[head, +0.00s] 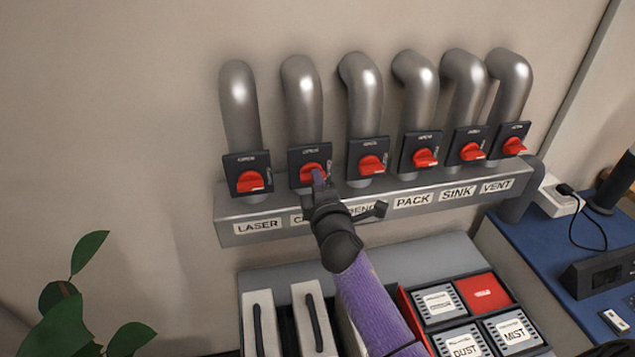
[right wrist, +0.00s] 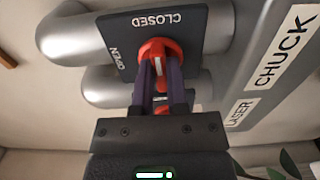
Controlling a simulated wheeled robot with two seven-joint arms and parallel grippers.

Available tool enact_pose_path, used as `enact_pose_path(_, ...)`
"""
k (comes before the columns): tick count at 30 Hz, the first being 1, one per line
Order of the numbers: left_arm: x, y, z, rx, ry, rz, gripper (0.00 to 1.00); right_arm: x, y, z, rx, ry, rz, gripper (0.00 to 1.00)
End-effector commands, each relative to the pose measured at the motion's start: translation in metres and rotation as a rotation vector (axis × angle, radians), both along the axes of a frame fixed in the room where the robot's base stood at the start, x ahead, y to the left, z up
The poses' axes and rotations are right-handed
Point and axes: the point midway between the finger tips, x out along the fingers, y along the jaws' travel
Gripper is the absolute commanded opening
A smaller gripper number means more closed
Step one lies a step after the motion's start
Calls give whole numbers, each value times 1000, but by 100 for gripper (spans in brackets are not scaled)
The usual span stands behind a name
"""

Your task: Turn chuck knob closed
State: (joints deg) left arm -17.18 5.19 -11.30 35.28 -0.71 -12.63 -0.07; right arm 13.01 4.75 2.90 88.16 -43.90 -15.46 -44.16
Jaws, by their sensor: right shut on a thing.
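The chuck knob (head: 309,170) is red and sits on a dark plate (head: 296,156) on the second pipe from the left. In the right wrist view the knob (right wrist: 152,50) is close up, with CLOSED and OPEN printed on its plate (right wrist: 190,40). My right gripper (head: 318,180) reaches it from the front, its two fingers (right wrist: 163,85) shut on the knob. The fingers cover part of the knob, so I cannot tell exactly where it points. The CHUCK label (right wrist: 284,52) is clear in the right wrist view. My left gripper is not in view.
Similar red knobs stand close by on both sides, such as the laser knob (head: 250,182) and another knob (head: 371,165). A grey label rail (head: 350,222) runs below them. Lower down are a panel with handles (head: 258,325) and square buttons (head: 440,300). A plant (head: 90,252) stands at left.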

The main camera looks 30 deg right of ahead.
Motion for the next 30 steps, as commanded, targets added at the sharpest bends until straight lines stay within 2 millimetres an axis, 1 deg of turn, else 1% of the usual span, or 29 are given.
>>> enact_pose_path(7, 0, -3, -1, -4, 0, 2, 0, 0, 0, -1, 33, -5, -1, 0)
enact_pose_path(18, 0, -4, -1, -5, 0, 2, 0, 0, 0, -1, 37, -6, -1, 0)
enact_pose_path(19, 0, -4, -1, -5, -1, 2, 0, 0, 0, -1, 37, -6, -1, 22)
enact_pose_path(20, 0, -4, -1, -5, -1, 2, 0, 0, 0, -1, 36, -6, -1, 28)
enact_pose_path(21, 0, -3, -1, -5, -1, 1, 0, 0, 0, -1, 36, -6, -1, 37)
enact_pose_path(23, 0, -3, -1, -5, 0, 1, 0, 0, 0, -1, 35, -7, -1, 49)
enact_pose_path(24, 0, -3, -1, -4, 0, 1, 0, 0, 0, -1, 34, -7, -1, 53)
enact_pose_path(30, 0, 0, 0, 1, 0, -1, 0, 0, 0, -1, 34, -8, 0, 53)
